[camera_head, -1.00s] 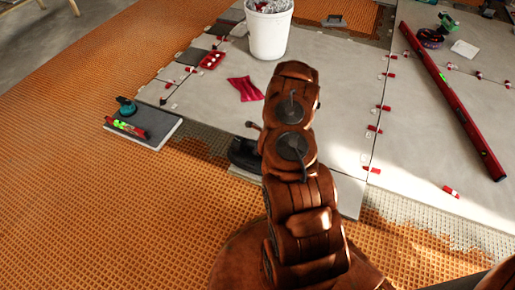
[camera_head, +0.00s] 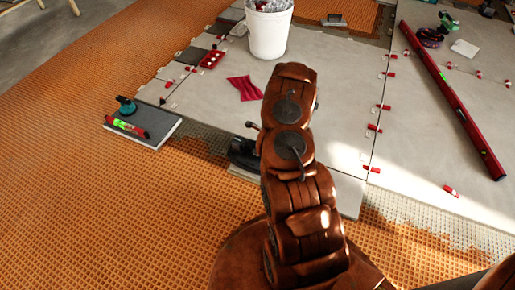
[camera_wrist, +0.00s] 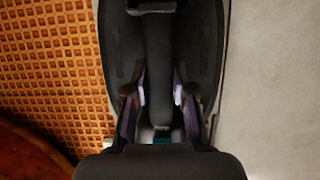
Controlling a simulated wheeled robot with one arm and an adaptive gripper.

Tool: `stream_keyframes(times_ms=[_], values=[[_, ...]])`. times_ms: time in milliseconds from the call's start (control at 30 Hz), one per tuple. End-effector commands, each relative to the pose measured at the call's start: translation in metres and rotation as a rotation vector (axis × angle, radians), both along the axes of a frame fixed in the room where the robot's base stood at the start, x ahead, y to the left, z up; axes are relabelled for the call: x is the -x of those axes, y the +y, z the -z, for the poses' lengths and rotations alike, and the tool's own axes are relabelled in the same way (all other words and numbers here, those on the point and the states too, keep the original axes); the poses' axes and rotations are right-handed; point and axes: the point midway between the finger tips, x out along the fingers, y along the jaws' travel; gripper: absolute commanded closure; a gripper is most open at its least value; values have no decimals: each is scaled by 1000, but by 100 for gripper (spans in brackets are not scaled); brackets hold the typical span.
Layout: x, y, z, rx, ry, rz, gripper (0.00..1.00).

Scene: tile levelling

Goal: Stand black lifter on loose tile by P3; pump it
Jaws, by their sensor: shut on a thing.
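The black lifter (camera_head: 243,153) shows partly in the head view, left of my arm, the rest hidden behind it. It is low over or on a pale tile at the edge of the orange mat; I cannot tell if it touches. A small dark knob on a stem (camera_head: 252,125) shows just above it. In the wrist view the lifter's long dark body (camera_wrist: 160,60) fills the middle. My gripper (camera_wrist: 160,118) is shut on it, with purple pads either side of its middle bar. The gripper is hidden behind my arm in the head view. No P3 label is readable.
A grey slab (camera_head: 150,135) with a teal-topped tool and a red-green level lies at left. A long red level (camera_head: 450,100) lies right. Small red-and-white clips line the tile joints.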

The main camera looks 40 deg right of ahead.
Motion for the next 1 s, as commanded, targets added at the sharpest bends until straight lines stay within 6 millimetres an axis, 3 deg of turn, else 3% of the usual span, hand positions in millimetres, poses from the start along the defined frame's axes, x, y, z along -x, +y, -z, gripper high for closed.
stream_keyframes(times_ms=[900,933,1000], values=[[-1,0,5,1,-2,-1,100],[-1,0,5,1,-2,-1,75],[-1,0,5,1,-2,-1,67]])
